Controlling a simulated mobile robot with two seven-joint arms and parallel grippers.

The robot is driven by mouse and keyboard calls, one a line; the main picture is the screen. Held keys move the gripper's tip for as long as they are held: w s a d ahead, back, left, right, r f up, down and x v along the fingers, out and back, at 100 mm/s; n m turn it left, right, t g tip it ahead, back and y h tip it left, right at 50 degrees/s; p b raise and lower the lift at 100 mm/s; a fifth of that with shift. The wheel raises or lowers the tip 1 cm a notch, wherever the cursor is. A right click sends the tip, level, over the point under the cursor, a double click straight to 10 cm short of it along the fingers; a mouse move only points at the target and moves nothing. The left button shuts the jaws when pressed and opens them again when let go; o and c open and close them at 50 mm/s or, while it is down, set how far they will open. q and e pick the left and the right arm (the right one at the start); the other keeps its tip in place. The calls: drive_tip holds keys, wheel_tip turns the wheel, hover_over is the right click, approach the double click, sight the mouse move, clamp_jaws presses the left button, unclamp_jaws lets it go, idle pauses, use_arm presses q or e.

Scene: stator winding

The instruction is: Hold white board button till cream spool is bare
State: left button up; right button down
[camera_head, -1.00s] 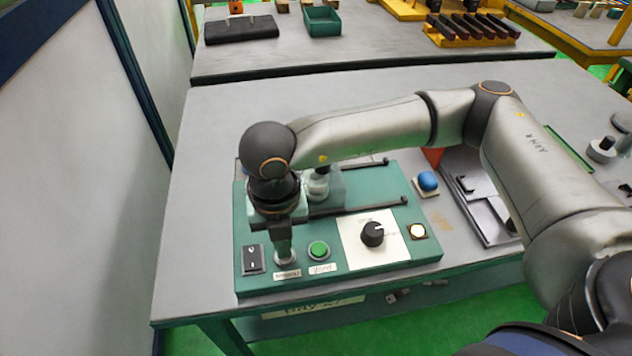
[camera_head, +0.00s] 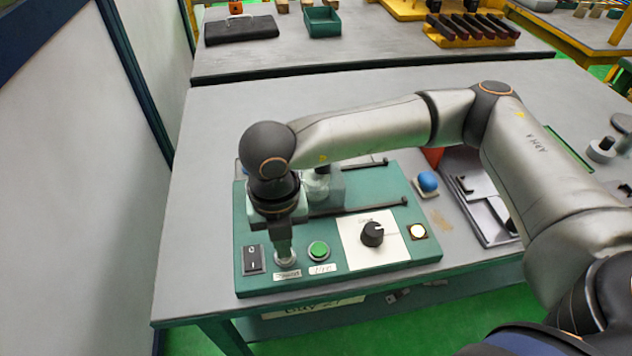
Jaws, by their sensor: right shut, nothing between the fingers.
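The green winding board (camera_head: 340,278) sits at the near edge of the grey table. My right gripper (camera_head: 285,256) points down, shut and empty, with its tips on the white button (camera_head: 285,260) at the board's front left. The gripper covers most of that button. A pale spool (camera_head: 318,187) stands behind the gripper, partly hidden by my arm; I cannot tell how much wire is on it. My left gripper is not in view.
The table left of the board is clear.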

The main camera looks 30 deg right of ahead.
drive_tip(key=shift+r+p, duration=1.6)
drive_tip(key=shift+r, duration=1.85)
